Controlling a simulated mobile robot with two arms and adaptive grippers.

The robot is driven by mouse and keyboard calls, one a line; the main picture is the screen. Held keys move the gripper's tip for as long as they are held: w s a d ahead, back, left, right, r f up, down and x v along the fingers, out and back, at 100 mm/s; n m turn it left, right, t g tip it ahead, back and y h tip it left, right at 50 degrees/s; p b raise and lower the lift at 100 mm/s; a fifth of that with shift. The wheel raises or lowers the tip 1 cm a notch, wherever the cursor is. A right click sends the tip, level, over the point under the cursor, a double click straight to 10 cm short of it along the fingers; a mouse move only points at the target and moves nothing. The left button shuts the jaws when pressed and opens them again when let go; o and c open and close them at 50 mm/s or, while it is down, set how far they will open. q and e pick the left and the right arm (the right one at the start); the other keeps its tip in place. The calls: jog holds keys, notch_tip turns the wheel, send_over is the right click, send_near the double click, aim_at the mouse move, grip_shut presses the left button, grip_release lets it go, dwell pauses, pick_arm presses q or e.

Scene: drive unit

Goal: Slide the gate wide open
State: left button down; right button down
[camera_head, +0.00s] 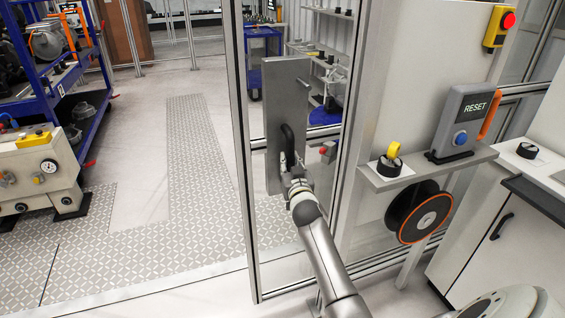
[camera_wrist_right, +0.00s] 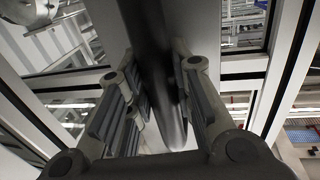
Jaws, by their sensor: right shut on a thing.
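The gate (camera_head: 241,190) is an aluminium-framed clear panel, upright in the middle of the head view. It carries a grey metal plate (camera_head: 272,88) with a black handle (camera_head: 287,135). My right gripper (camera_head: 291,168) is at the lower part of this handle, its arm coming up from the bottom. In the right wrist view the dark handle bar (camera_wrist_right: 152,45) runs between the two fingers of the right gripper (camera_wrist_right: 158,98), which is shut on it. The fingers partly hide the handle. My left gripper is not in view.
Left of the gate's edge the floor (camera_head: 145,205) is clear. A blue shelf rack (camera_head: 75,75) and a machine with a gauge (camera_head: 40,170) stand at the left.

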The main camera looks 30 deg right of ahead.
jog(key=d, duration=0.3)
jog(key=s+d, duration=0.1)
jog(key=d, duration=0.2)
jog(key=s+d+p, duration=0.1)
jog(key=d, duration=0.3)
jog(key=shift+s+r, duration=0.1)
jog(key=shift+s, duration=0.15)
jog(key=shift+w+a, duration=0.1)
jog(key=c, duration=1.3)
grip_release()
jog(key=shift+d, duration=0.25)
jog(key=shift+o, duration=0.2)
